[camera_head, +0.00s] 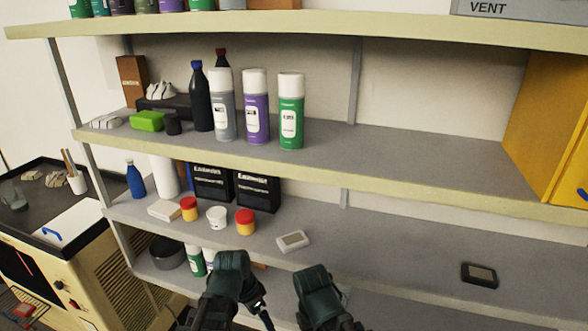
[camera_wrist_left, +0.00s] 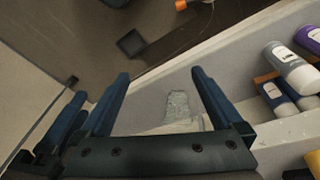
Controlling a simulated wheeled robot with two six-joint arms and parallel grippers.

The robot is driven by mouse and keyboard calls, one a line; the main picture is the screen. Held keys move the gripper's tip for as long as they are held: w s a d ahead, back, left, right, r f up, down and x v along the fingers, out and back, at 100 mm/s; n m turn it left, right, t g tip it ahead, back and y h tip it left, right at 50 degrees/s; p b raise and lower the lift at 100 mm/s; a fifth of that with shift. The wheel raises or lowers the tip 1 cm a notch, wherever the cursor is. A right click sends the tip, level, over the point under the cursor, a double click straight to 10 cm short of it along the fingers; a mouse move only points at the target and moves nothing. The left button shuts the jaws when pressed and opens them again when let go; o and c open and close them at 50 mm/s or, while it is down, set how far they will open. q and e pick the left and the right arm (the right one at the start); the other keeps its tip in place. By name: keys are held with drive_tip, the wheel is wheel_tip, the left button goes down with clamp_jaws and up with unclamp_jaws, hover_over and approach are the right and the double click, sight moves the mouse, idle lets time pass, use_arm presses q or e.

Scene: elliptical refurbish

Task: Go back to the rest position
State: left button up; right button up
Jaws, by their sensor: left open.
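My left gripper (camera_wrist_left: 160,75) is open in the left wrist view, with its dark blue fingers apart and nothing held between them. A pale grey, blurred object (camera_wrist_left: 178,105) shows beyond the gap between the fingers; I cannot tell what it is. In the head view my left arm (camera_head: 229,278) and my right arm (camera_head: 318,293) show side by side at the bottom middle, in front of the lower shelves. The fingertips of my right gripper cannot be made out there.
A shelf rack (camera_head: 430,165) fills the head view. Spray cans, including a green one (camera_head: 291,112), stand on its middle shelf. Jars, a light block (camera_head: 292,241) and a dark block (camera_head: 479,275) lie on the shelf below. A yellow cabinet (camera_head: 548,125) is at right, a machine (camera_head: 85,285) at left.

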use_arm(q)
drive_tip(key=s+d+f+n+g+y+b, duration=0.1)
drive_tip(key=s+d+f+n+y+b, duration=0.2)
drive_tip(key=s+f+n+b, duration=0.2)
wheel_tip(320, 180, down, 5)
drive_tip(key=s+b, duration=0.1)
drive_tip(key=b, duration=0.2)
drive_tip(key=shift+s+n+y, duration=0.25)
drive_tip(key=shift+n+y, duration=0.05)
drive_tip(key=shift+n, duration=0.1)
